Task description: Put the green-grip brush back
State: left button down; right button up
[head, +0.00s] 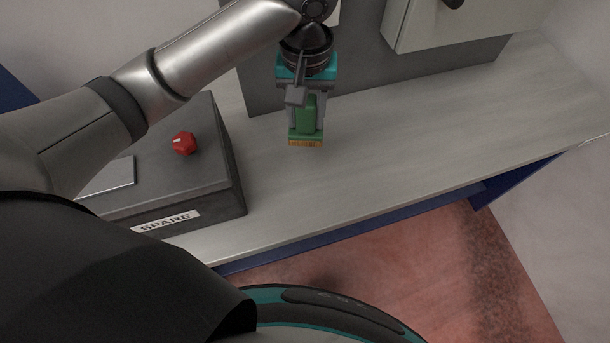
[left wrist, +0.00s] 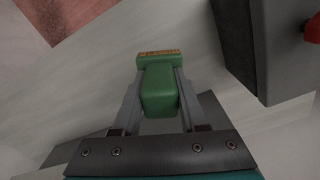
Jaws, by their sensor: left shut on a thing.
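The green-grip brush (head: 306,117) is held by my left gripper (head: 307,120), bristles pointing down toward the light worktop (head: 400,140). Its green grip lies between the two fingers, and a tan bristle strip shows at its lower end. In the left wrist view the brush (left wrist: 158,88) sits between the fingers of my left gripper (left wrist: 159,82), with the bristle end away from the palm. I cannot tell whether the bristles touch the worktop. My right gripper is not in view.
A dark grey box (head: 215,165) labelled SPARE, with a red knob (head: 184,143), stands left of the brush. A grey panel (head: 370,60) rises behind, with a pale box (head: 440,25) on it. The worktop to the right is clear. Its front edge has blue trim (head: 400,210).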

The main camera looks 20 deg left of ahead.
pick_arm(q)
jog(key=s+n+p, duration=0.1)
jog(key=p, duration=0.1)
jog(key=s+r+n+p, duration=0.1)
jog(key=p, duration=0.2)
jog(key=s+n+p, duration=0.1)
jog(key=n+p, duration=0.1)
jog(key=p, duration=0.1)
jog(key=shift+d+r, duration=0.35)
jog(key=shift+r, duration=0.05)
